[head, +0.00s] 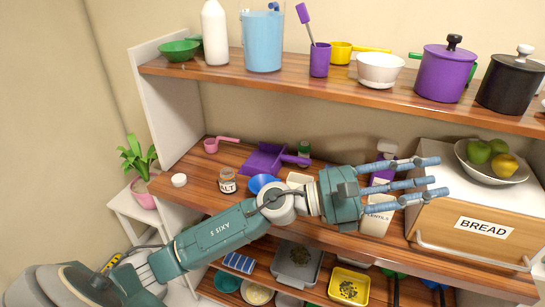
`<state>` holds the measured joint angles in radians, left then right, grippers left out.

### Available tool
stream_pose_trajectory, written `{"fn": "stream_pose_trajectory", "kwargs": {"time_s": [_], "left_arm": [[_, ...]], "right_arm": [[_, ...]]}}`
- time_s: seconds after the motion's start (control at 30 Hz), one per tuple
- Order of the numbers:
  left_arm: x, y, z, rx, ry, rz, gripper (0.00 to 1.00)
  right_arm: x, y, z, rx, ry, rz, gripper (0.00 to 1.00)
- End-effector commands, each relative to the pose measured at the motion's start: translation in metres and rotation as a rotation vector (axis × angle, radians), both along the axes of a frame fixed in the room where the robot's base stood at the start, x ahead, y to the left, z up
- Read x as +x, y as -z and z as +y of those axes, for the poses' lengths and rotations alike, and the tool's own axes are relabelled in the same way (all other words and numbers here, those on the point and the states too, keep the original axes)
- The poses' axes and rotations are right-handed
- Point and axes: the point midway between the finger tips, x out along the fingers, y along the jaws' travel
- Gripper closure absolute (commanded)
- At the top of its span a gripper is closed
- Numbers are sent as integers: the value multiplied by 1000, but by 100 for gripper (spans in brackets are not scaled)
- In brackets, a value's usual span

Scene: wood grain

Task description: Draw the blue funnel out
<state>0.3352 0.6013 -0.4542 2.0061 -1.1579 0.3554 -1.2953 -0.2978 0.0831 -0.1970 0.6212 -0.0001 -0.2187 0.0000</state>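A blue object (262,182), which looks like the blue funnel, lies on the middle shelf between the salt jar and a pale dish. My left arm hides its front and lower part, so its full shape is unclear. My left gripper (430,178) is to the right of it, with its three fingers spread apart and pointing right. The fingers are empty and pass in front of the lentils container and the left end of the bread bin. I cannot tell whether they touch either. My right gripper is not in view.
The salt jar (227,180), purple dustpan (264,158) and pale dish (299,179) crowd around the blue object. The lentils container (376,222) and bread bin (470,233) stand to the right. The upper shelf (290,83) overhangs. Bare shelf shows near the white lid (179,180).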

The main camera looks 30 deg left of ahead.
Motion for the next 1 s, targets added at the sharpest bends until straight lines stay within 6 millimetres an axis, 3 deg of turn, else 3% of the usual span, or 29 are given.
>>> {"fn": "stream_pose_trajectory", "kwargs": {"time_s": [0.07,0.17,0.2,0.27,0.3,0.4,0.53,0.6,0.7,0.87,1.0], "left_arm": [[-11,25,-13,388,85,-275,64],[-10,77,11,873,206,-566,64],[-4,98,34,1066,263,-661,64],[6,121,78,1331,352,-767,64],[13,131,110,1482,409,-810,64],[25,139,186,1784,546,-856,64],[28,130,266,2044,698,-833,64],[27,123,297,2133,759,-806,64],[23,115,325,2207,821,-773,64],[23,116,340,2243,859,-752,64],[29,133,341,2241,862,-749,64]], "right_arm": [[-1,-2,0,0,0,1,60],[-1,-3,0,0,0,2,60],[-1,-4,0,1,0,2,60],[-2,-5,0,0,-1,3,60],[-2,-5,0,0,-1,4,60],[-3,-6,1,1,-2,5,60],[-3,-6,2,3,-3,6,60],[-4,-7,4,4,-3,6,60],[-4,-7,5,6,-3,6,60],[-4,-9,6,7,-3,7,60],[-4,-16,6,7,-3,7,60]]}}
